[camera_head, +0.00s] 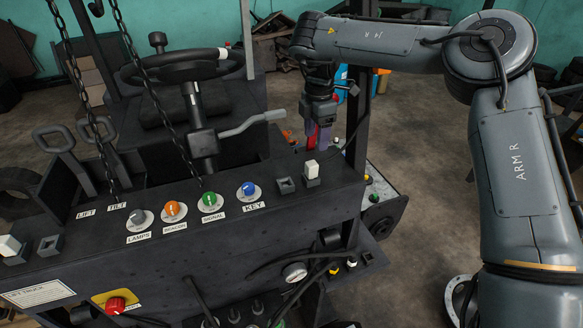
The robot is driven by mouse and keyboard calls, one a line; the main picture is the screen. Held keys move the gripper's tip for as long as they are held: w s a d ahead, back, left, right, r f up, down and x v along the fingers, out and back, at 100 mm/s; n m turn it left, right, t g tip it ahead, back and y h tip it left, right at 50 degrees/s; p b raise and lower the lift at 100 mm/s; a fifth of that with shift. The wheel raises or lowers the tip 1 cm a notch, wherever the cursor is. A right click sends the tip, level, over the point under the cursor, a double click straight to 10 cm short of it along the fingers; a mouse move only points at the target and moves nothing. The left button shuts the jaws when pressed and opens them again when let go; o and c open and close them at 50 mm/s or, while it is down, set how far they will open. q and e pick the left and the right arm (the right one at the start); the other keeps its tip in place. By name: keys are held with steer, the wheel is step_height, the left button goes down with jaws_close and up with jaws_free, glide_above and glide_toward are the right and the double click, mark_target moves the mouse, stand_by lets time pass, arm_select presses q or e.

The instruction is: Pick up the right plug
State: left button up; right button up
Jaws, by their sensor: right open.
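The right plug (311,171) is a white block on a dark base. It stands upright at the right end of the black control panel, beside an empty-looking dark square socket (286,185). My right gripper (318,143) is open and points down, above and a little behind the right plug in the picture. The plug appears clear of the fingers, but I cannot tell the exact distance. The fingertips are small and partly blurred against the dark background. My left gripper is not in view.
The black panel (100,260) carries several coloured knobs, including a blue one (248,189) left of the socket. A grey lever (250,123) and steering wheel (180,67) rise behind it. Chains (150,85) hang at left. Another white plug (9,245) sits far left.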

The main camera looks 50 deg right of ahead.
mark_target(312, 163)
steer(key=shift+w+a+f, duration=0.15)
steer(key=shift+a+f, duration=0.05)
steer(key=shift+f, duration=0.2)
step_height(312, 163, down, 4)
steer(key=shift+r+p, duration=0.1)
steer(key=shift+p, duration=0.2)
steer(key=shift+f+p, duration=1.1)
steer(key=shift+f, duration=1.7)
jaws_close()
steer(key=shift+r, duration=0.1)
